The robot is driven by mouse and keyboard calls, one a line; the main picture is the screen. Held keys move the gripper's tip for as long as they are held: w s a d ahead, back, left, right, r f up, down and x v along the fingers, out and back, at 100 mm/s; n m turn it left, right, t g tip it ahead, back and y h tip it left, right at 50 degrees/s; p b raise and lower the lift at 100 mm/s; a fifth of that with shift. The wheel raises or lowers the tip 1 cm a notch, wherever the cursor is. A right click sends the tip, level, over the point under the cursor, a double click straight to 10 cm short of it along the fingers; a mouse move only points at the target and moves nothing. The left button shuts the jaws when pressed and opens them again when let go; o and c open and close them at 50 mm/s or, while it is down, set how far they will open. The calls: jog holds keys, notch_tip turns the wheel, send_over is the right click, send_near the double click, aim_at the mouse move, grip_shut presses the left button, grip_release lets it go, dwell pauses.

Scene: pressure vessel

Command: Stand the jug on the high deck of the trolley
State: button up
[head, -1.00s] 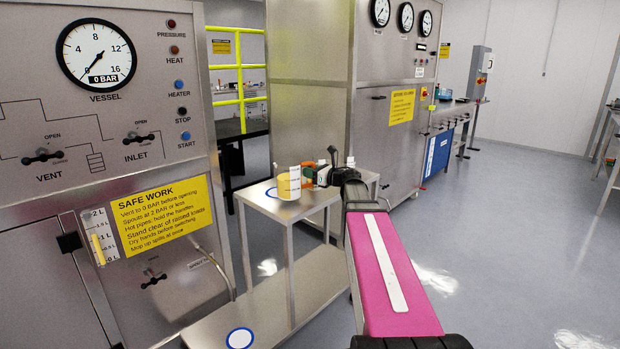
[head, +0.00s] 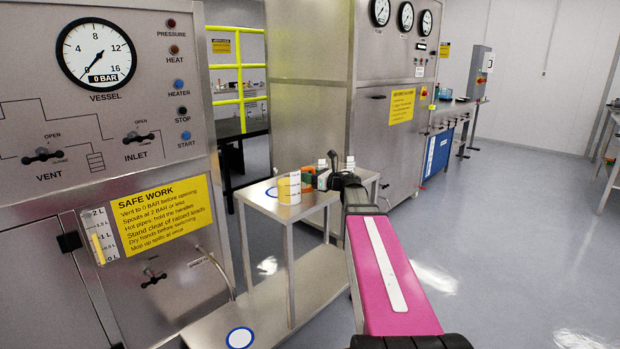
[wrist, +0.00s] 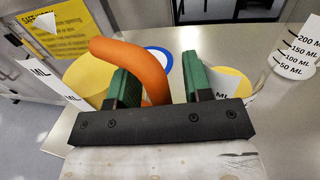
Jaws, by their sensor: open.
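The jug (head: 289,190) has a pale, yellowish body, a white marked label and an orange handle. In the head view it appears to stand upright on the high deck (head: 285,214) of the trolley, over part of a blue ring mark (head: 271,192). My gripper (head: 309,178) is at its handle side. In the wrist view the orange handle (wrist: 133,58) rises between the two green fingers of my gripper (wrist: 158,82). The fingers are open, with a gap beside the handle. The jug's base is not clear in the wrist view.
A clear marked vessel (wrist: 298,58) stands to the right on the deck in the wrist view. The trolley's low deck (head: 270,295) is bare except for a blue ring mark (head: 240,338). The steel vessel panel (head: 100,185) is at left. Open floor lies at right.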

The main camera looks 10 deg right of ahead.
jog(key=v, duration=1.2)
